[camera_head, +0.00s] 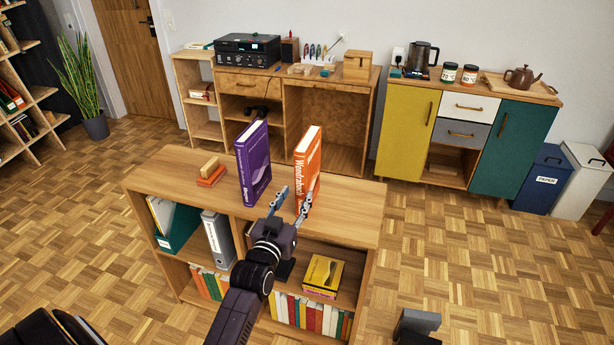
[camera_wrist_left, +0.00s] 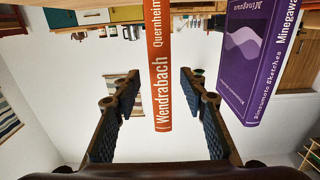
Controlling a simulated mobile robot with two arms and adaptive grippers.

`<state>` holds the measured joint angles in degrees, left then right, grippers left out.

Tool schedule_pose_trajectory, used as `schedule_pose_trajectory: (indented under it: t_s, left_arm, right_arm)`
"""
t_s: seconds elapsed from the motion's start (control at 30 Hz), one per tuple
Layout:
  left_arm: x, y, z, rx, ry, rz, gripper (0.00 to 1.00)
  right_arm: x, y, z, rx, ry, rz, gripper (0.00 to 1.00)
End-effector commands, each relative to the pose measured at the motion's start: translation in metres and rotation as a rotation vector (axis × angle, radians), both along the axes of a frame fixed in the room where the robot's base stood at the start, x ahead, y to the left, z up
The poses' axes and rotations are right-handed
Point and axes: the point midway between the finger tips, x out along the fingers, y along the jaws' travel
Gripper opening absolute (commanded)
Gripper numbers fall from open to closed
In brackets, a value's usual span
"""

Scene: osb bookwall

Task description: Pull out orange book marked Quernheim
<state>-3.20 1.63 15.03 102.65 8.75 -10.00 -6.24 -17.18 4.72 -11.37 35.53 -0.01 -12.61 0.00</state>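The orange book (camera_head: 307,160) stands upright on top of the low wooden shelf (camera_head: 350,190). In the left wrist view, which is upside down, its spine (camera_wrist_left: 159,75) reads "Wendrabach" and "Quernheim". A purple book (camera_head: 253,163) stands upright to its left, with a gap between them; it also shows in the wrist view (camera_wrist_left: 255,60). My left gripper (camera_head: 293,196) is open at the spine side of the orange book. In the wrist view the spine shows between the two fingers (camera_wrist_left: 159,85), with clear space on both sides. My right gripper is not in view.
Small wooden and orange blocks (camera_head: 210,172) lie left of the purple book. Binders, several books and a yellow box (camera_head: 323,275) fill the compartments below. The shelf top is bare right of the orange book. A desk (camera_head: 300,84) and a cabinet (camera_head: 407,125) stand behind.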

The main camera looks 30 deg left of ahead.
Motion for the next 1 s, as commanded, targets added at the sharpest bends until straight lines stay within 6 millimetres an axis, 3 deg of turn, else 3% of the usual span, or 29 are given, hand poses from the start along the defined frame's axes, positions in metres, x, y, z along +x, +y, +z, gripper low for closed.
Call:
schedule_pose_trajectory:
  t_s: [1.0]
  left_arm:
    - [0.035,0.008,-0.001,0.0,0.0,0.0,0.39]
  right_arm:
    - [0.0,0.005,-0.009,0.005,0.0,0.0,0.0]
